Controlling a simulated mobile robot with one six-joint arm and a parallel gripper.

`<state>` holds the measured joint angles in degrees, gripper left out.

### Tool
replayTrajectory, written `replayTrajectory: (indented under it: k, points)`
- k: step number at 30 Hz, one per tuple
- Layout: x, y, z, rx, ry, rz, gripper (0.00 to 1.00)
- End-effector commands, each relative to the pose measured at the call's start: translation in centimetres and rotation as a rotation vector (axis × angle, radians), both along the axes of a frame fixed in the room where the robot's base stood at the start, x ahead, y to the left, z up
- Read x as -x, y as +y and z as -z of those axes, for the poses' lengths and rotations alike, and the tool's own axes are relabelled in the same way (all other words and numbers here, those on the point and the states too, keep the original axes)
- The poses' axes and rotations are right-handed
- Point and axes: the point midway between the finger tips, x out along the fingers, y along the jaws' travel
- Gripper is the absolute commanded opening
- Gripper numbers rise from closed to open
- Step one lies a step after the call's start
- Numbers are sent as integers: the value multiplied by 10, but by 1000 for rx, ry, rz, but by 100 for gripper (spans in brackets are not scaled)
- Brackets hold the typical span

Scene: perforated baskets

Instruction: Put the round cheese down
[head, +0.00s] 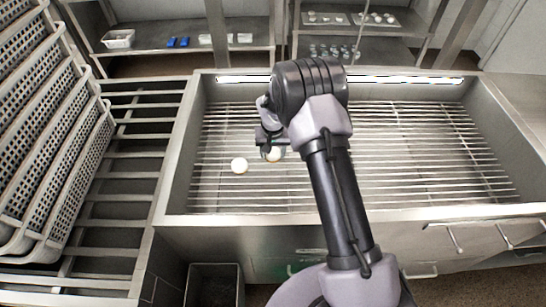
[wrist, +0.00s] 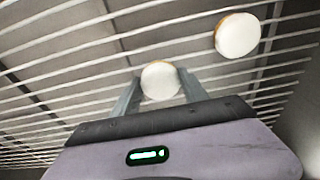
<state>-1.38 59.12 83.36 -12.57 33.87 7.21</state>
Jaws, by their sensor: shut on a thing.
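In the wrist view, a round cheese (wrist: 160,81) with a pale top and a tan edge sits between the two fingers of my gripper (wrist: 157,88), which is shut on it. In the head view, the held cheese (head: 274,155) shows just below my gripper (head: 272,150), partly hidden by it. The cheese is over the metal bar rack (head: 420,150) in the steel basin; I cannot tell whether it touches the bars. A second round cheese (head: 239,165) lies on the rack to the left of my gripper. It also shows at upper right in the wrist view (wrist: 238,36).
Perforated baskets (head: 50,130) are stacked at the left on a slatted stand (head: 135,150). The basin's raised rim (head: 176,150) surrounds the rack. Shelves (head: 190,37) with trays and small items stand behind. Most of the rack is bare.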

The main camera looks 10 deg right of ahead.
Motion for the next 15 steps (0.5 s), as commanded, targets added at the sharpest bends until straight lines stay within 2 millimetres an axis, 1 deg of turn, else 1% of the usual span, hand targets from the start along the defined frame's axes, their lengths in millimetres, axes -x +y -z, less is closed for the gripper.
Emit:
replayTrajectory:
  k: [1, 2, 8, 12, 13, 15]
  points:
    - [1, 0, 15, 0, 2, 0, 3]
    - [1, 0, 17, 0, 1, 1, 3]
    - [0, 0, 15, 0, 0, 1, 3]
    - [1, 0, 20, 0, 0, 1, 3]
    - [1, 0, 19, 0, 0, 1, 56]
    - [1, 0, 18, 0, 0, 1, 69]
